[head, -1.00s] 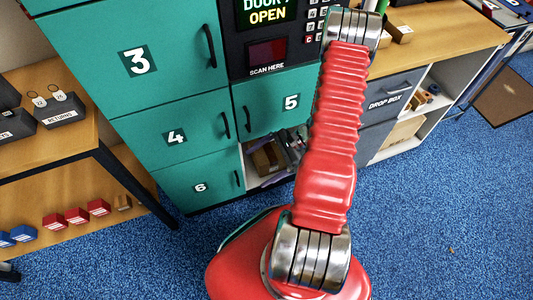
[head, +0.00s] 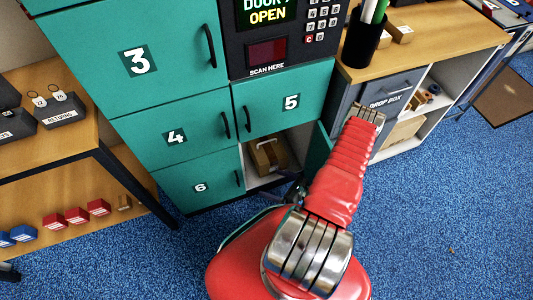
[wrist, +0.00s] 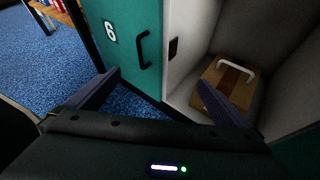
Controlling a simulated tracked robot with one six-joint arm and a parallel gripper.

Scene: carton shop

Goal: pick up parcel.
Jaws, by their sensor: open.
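The parcel (head: 268,157) is a brown carton with a white handle on top, standing inside the open bottom-right locker compartment (head: 281,176). In the wrist view the parcel (wrist: 228,84) sits on the compartment floor at the right, its white handle facing up. My gripper (wrist: 155,95) is open and empty, with its two dark fingers spread wide. It is outside the compartment, in front of door 6 and the opening. The right finger overlaps the parcel in the picture; I see no contact. In the head view my arm hides most of the gripper.
The compartment's open teal door (head: 318,148) stands to the right of the opening. Door 6 (head: 201,187) is closed at the left. A drop box cabinet (head: 388,103) stands to the right, and a wooden shelf unit (head: 75,205) to the left. The blue carpet in front is clear.

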